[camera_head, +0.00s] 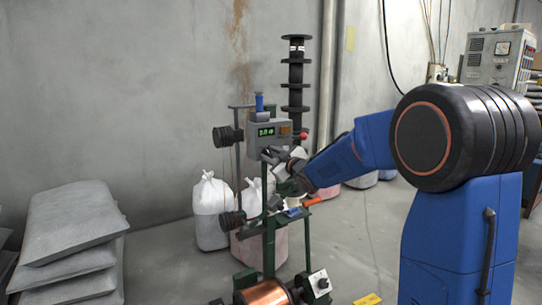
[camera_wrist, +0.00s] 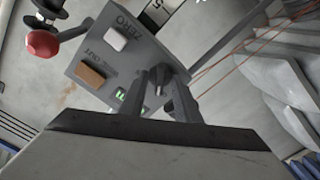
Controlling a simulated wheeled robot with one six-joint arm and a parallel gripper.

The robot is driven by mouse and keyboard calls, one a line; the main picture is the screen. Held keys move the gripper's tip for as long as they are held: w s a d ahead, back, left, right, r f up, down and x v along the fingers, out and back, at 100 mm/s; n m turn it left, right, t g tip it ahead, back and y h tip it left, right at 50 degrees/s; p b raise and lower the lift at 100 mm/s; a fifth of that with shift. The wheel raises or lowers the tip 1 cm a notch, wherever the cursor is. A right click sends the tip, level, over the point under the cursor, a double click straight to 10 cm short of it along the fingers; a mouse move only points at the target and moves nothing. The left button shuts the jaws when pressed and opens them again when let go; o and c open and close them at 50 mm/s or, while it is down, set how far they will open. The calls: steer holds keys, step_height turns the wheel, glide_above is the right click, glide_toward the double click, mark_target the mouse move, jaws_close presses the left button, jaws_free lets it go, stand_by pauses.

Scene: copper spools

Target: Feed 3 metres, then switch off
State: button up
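The control box (camera_head: 267,132) is grey, with a lit green display (camera_head: 265,132) whose digits I cannot read reliably. In the wrist view the box (camera_wrist: 150,52) shows a white button (camera_wrist: 115,38) beside the word ZERO, an orange-brown button (camera_wrist: 90,77) and part of the green display (camera_wrist: 121,95). A red ball knob (camera_head: 303,135) sticks out at its right; it also shows in the wrist view (camera_wrist: 42,43). My gripper (camera_head: 279,156) is just below the box, its dark fingers (camera_wrist: 165,88) reaching over the box's lower edge. I cannot tell whether they touch or enclose anything.
A copper spool (camera_head: 265,296) sits low on the green stand (camera_head: 269,240). A small box with a dial (camera_head: 318,283) is beside it. White sacks (camera_head: 211,208) stand behind, grey sacks (camera_head: 72,235) are stacked left. Dark spools (camera_head: 295,75) rise behind the control box.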

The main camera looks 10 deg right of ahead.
steer(key=shift+c, duration=0.6)
jaws_close()
